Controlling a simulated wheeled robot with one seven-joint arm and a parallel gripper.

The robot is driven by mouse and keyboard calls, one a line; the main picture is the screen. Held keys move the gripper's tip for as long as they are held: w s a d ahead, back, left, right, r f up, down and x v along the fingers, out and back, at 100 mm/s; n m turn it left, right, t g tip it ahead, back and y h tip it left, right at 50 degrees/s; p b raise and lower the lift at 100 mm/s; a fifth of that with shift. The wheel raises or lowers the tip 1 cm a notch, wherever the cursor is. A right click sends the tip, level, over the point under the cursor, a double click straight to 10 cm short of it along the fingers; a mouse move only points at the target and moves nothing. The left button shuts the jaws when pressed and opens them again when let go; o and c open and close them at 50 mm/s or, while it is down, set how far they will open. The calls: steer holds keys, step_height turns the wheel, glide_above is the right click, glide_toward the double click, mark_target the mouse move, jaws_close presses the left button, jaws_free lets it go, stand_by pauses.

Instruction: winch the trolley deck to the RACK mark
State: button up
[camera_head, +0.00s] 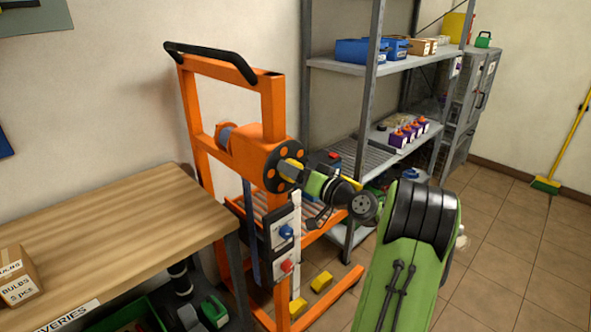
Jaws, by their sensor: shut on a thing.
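The orange trolley (190,113) stands between the workbench and the grey shelving. Its winch drum (240,148) has a dark round hub (276,172) facing right. My gripper (296,172) is at this hub, shut on a small part there, apparently the winch's crank grip; my green arm and wrist hide much of it. The trolley deck (308,238), orange with grey rollers, shows behind the mast at mid height. I cannot read which is the RACK mark.
The wooden workbench (120,215) with a cardboard box (17,278) fills the lower left. The grey shelving (372,70), holding blue bins and purple-orange items, stands behind the trolley. Yellow blocks (321,281) lie by the trolley's feet.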

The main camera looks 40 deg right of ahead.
steer(key=o, duration=1)
steer(key=shift+c, duration=0.2)
steer(key=s, duration=1.5)
steer(key=shift+s+d, duration=0.25)
steer(key=shift+s, duration=0.15)
